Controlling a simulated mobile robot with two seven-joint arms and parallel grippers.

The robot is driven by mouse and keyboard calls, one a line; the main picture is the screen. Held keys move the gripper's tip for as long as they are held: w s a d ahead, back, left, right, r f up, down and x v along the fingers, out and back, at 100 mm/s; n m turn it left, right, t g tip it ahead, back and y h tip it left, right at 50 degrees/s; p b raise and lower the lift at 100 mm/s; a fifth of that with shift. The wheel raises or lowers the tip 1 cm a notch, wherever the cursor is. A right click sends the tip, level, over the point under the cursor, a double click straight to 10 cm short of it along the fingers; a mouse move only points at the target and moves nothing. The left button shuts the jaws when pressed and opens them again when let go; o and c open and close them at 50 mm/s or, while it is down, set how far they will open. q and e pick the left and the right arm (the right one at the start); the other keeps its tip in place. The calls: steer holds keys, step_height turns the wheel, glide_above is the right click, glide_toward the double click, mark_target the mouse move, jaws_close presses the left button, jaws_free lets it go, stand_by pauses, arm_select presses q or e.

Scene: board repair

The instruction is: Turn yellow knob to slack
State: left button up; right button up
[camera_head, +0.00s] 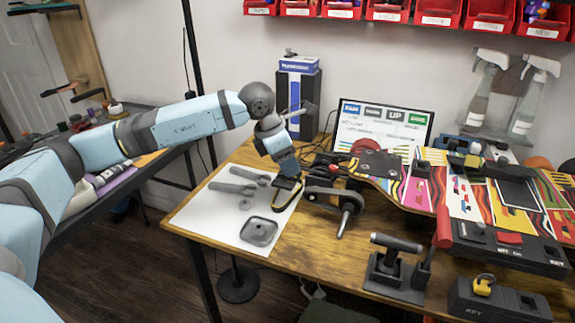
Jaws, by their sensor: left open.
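A small yellow knob-like piece (483,284) sits on top of a dark box at the lower right of the bench. It is the clearest yellow part that looks like a knob, but its setting is too small to read. My left gripper (288,186) is open, pointing down over the right edge of the white sheet, next to the dark clamp. It is far to the left of the yellow piece, with the clamp and a black stand between them. A thin yellow-edged loop shows just under the gripper; I cannot tell what it belongs to. My right gripper is not in view.
A dark clamp (330,196) stands by the colourful skateboard deck (395,180). Grey tools and a small tray (259,232) lie on the white sheet (206,222). A black stand (393,271) and a control box (520,252) crowd the right. Bare wood (322,262) is free in front.

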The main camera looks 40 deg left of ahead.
arm_select(q)
steer(key=shift+f, duration=0.2)
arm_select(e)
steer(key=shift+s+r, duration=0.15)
arm_select(q)
steer(key=c, duration=0.9)
steer(key=shift+w+m+g+h+p, duration=0.1)
steer(key=shift+m+g+h+p, duration=0.3)
steer(key=shift+m, duration=0.6)
steer(key=shift+m+p, duration=0.3)
steer(key=shift+m, duration=0.8)
steer(key=shift+g, duration=0.3)
steer(key=o, duration=0.9)
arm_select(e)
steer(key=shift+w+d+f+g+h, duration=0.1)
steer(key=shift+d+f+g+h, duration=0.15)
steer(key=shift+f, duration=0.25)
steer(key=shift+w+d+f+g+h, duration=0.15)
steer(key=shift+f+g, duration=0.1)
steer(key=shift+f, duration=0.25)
